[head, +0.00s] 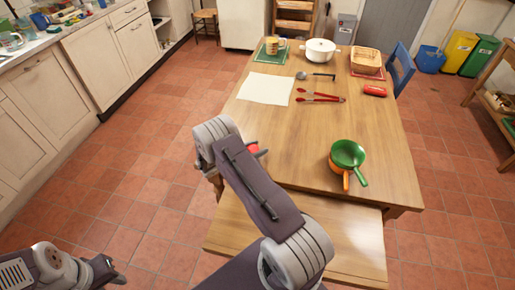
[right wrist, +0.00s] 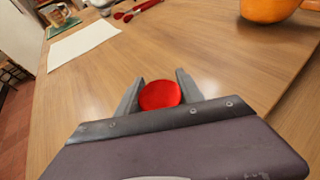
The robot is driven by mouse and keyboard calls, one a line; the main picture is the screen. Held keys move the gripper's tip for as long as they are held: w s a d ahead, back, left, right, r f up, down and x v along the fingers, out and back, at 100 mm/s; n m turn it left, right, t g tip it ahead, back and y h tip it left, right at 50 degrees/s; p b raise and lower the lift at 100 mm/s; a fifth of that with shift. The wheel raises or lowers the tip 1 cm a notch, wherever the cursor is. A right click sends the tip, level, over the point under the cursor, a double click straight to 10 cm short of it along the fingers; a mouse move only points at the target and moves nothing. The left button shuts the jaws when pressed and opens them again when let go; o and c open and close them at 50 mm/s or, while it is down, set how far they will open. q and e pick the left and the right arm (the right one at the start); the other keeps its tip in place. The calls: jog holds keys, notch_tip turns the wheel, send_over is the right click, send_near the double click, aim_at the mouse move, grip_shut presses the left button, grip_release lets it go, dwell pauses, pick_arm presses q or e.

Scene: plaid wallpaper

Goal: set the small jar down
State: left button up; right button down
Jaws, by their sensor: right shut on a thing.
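The small jar shows as a round red top (right wrist: 160,95) between the two fingers of my right gripper (right wrist: 157,88) in the right wrist view. The fingers are shut on its sides. In the head view only a bit of red (head: 252,149) shows past my right arm, near the table's left edge; the arm hides the rest. Whether the jar's base touches the wooden table (head: 290,150) cannot be told. My left gripper (head: 113,274) is at the lower left of the head view, away from the table, and its jaws are unclear.
A white sheet (head: 266,88), red tongs (head: 320,97) and a ladle (head: 315,75) lie toward the far side. A white pot (head: 320,50), a mug (head: 272,45) and a basket (head: 366,58) stand at the back. Green and orange pans (head: 348,153) are at right. The table's middle is clear.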

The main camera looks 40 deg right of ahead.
jog(key=c, duration=0.7)
grip_release()
jog(key=shift+f, duration=0.1)
jog(key=shift+c, duration=0.2)
jog(key=shift+a+r+p, duration=0.15)
jog(key=shift+r+p, duration=0.15)
jog(key=shift+r, duration=0.05)
jog(key=v, duration=1.1)
jog(key=shift+s+a+r, duration=0.1)
jog(key=shift+a, duration=0.2)
jog(key=shift+s, duration=0.3)
jog(key=s+a+r+m+y, duration=0.2)
jog(key=s+a+m+y, duration=0.4)
jog(key=s+m+y, duration=0.1)
jog(key=s+a+r+m+y, duration=0.3)
jog(key=s+a+m+y, duration=0.3)
jog(key=s+m, duration=0.4)
jog(key=a+m, duration=0.1)
jog(key=m, duration=0.1)
jog(key=shift+m+y, duration=0.3)
jog(key=shift+y, duration=0.1)
